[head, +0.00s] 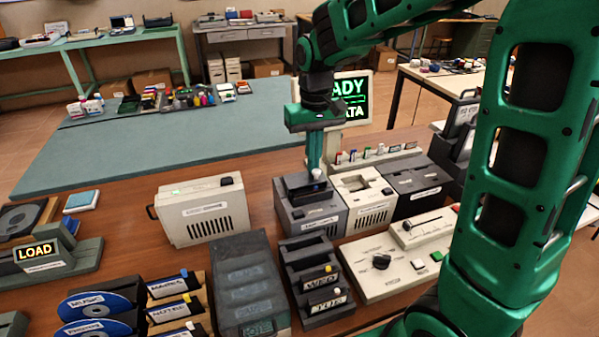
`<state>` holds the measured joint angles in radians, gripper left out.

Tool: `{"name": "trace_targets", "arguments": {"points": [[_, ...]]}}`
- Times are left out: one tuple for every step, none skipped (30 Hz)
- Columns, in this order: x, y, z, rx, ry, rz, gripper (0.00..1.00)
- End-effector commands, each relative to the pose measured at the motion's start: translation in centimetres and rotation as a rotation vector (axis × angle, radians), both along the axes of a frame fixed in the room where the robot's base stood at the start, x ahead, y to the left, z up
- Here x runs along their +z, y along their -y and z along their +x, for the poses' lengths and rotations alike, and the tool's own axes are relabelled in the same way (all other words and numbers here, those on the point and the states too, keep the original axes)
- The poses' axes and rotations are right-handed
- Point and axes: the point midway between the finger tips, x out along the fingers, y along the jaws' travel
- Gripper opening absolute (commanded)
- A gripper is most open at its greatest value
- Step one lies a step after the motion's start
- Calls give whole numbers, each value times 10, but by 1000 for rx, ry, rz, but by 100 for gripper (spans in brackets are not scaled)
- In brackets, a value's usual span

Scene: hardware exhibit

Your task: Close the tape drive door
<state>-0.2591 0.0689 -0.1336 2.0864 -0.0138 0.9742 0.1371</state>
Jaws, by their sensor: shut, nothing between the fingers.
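Three box-shaped units stand in a row on the wooden table: a grey one (309,214), a white one (365,206) and a dark one (421,198). Their labels are too small to read, so I cannot tell for certain which is the tape drive. The grey unit has a dark raised part (298,186) on its top, which may be its door; its exact angle is unclear. My gripper (315,168) points down at the top of the grey unit, its teal fingers shut and empty. I cannot tell whether the fingertips touch it; they hide part of its back.
A white case (203,211) stands to the left. A black rack with cartridges (311,275) and a white control panel (392,264) lie in front. A lit screen (353,97) and a shelf of small bottles (377,155) stand behind. The green mat (180,135) has free room.

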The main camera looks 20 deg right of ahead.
Motion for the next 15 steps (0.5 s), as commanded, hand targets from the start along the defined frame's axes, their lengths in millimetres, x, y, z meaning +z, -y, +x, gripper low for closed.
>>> {"name": "trace_targets", "arguments": {"points": [[0,0,-1,0,0,0,0],[0,0,-2,0,0,0,0],[0,0,-2,0,-1,0,0],[0,0,-3,0,-1,0,0],[0,0,-3,0,-1,0,0],[0,0,-4,0,-1,0,0],[0,0,-5,0,0,0,0],[0,0,-5,0,0,0,0],[0,0,-6,0,0,0,0],[0,0,-6,0,0,0,0],[0,0,-7,0,0,0,0],[0,0,-7,0,0,0,0],[0,0,-8,0,0,0,0],[0,0,-8,0,0,0,0],[0,0,-9,0,1,0,0]]}}
